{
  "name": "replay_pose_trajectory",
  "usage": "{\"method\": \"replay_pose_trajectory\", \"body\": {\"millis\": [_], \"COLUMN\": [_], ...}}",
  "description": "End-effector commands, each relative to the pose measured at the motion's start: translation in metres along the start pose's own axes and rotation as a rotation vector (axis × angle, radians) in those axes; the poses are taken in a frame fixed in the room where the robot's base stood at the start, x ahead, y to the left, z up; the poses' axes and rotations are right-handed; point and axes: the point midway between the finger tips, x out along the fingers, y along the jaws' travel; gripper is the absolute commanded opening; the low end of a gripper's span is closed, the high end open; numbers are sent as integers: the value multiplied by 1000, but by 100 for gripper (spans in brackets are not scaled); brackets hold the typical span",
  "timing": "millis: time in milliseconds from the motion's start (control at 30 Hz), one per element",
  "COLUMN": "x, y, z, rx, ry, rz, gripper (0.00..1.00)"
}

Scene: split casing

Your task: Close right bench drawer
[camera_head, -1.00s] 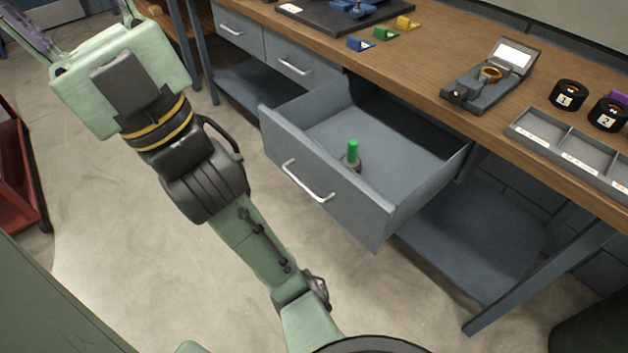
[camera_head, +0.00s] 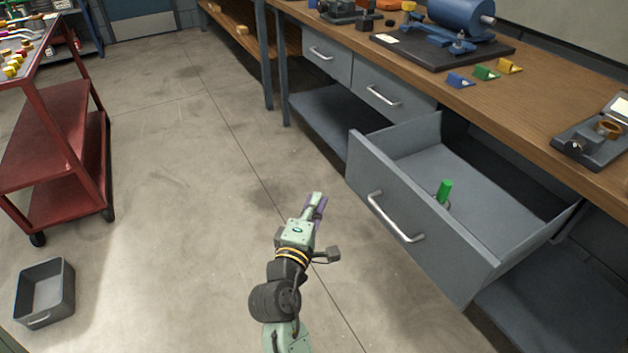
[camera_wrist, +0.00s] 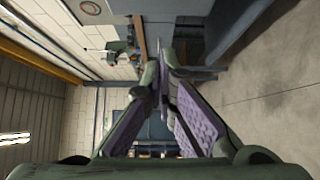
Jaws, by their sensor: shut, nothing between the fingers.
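The right bench drawer (camera_head: 415,222) is grey with a silver bar handle (camera_head: 396,218) and stands pulled far out from under the wooden bench top. A green-topped part (camera_head: 445,190) with a metal base stands inside it. My gripper (camera_head: 316,203) is in front of the drawer, to the left of its front panel and clear of it, over the floor. In the wrist view my gripper's purple-padded fingers (camera_wrist: 170,95) come together with nothing held. That view is turned on its side.
Two closed drawers (camera_head: 380,90) sit left of the open one. A blue motor (camera_head: 460,22) on a dark plate and small coloured blocks (camera_head: 486,72) are on the bench. A red cart (camera_head: 55,140) and a grey bin (camera_head: 45,292) stand at left. The floor between is clear.

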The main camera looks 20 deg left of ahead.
Motion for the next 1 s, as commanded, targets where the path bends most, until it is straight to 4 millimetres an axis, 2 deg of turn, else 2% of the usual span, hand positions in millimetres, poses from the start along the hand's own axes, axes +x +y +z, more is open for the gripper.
{"method": "replay_pose_trajectory", "body": {"millis": [167,500,700,1000], "x": [29,100,117,123], "y": [5,6,4,2], "z": [-1,0,20,26], "rx": [6,8,9,9], "ry": [0,2,3,5], "rz": [3,2,2,3], "gripper": [0,0,0,0]}}
